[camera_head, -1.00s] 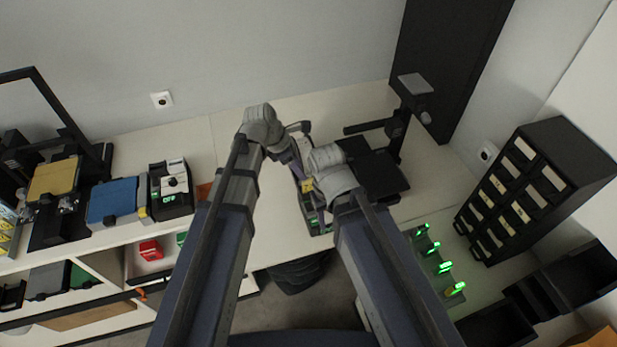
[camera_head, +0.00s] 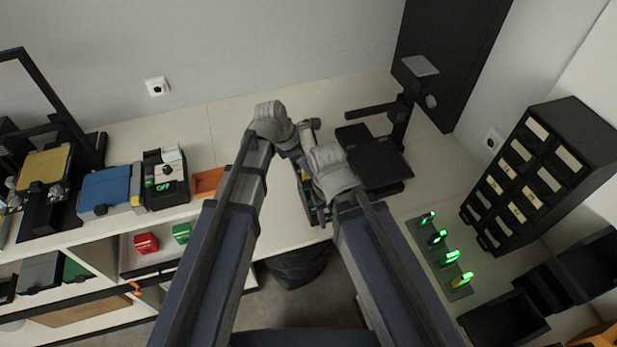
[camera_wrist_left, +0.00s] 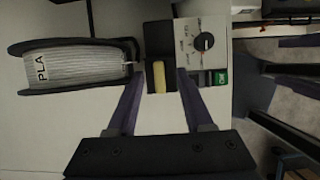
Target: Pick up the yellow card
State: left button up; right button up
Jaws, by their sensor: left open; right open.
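A small yellow block (camera_wrist_left: 159,77) lies in a dark recess beside a dial unit (camera_wrist_left: 201,45); I cannot tell whether it is a card. My left gripper (camera_wrist_left: 160,80) is open and empty, its fingertips at either side of this yellow piece. In the head view, the left gripper (camera_head: 301,168) is over the same unit, partly hidden by my right wrist. My right gripper (camera_head: 322,203) is open, close beside the left, its fingers mostly hidden. Another small yellow piece (camera_head: 466,279) is at the near end of a rack with green lights.
A spool marked PLA (camera_wrist_left: 75,66) lies left of the left fingers. A black stand (camera_head: 378,165) is right of my grippers. A black drawer cabinet (camera_head: 535,175) stands at the right. A blue-topped device (camera_head: 106,190) and a yellow-topped one (camera_head: 45,168) are at the left.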

pick_arm(q)
jog(key=shift+b+x, duration=0.45)
jog(key=shift+x, duration=0.55)
jog(key=shift+r, duration=0.1)
jog(key=shift+c, duration=0.2)
grip_shut()
